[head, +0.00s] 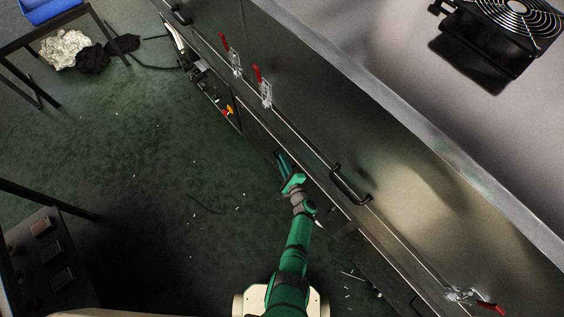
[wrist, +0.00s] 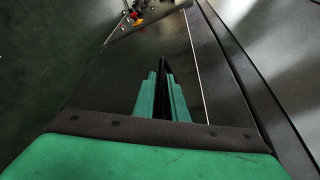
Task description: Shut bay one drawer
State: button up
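A drawer (head: 202,75) stands pulled out from the lower front of the dryer at upper left in the head view, with small tools and red and yellow parts in it. Its contents also show at the top of the wrist view (wrist: 137,14). No bay label is readable. My gripper (head: 283,163) is low beside the dryer front, nearer to me than that drawer. In the wrist view its two green fingers (wrist: 163,85) have a narrow gap with a dark bar in it, possibly a handle. Whether the fingers grip it is unclear.
The dryer's upper front carries black handles (head: 350,184) and red-handled clamps (head: 262,88). A fan (head: 514,27) sits on top. Debris lies on the green floor (head: 150,165). A table with a blue bin (head: 50,10) and a dark rack (head: 45,250) stand at left.

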jog(key=shift+r, duration=0.1)
jog(key=v, duration=1)
jog(key=shift+s+d, duration=0.15)
jog(key=shift+s, duration=0.25)
jog(key=s+a+f+n+g+h, duration=0.1)
jog(key=s+a+f+n+g, duration=0.2)
jog(key=s, duration=0.7)
jog(key=s+d+r+n+h, duration=0.1)
jog(key=s+r+n+h, duration=0.15)
jog(key=s, duration=0.35)
jog(key=s+d+r+n+h, duration=0.1)
jog(key=s+n, duration=0.2)
jog(key=s, duration=0.3)
jog(key=s+a+r+n+t, duration=0.1)
jog(key=s+r+n, duration=0.3)
jog(key=r, duration=1.3)
jog(key=s+a+r+n+t+h, duration=0.1)
jog(key=s+r+n+t, duration=0.2)
jog(key=r, duration=1.4)
jog(key=s+n, duration=0.1)
jog(key=n, duration=0.3)
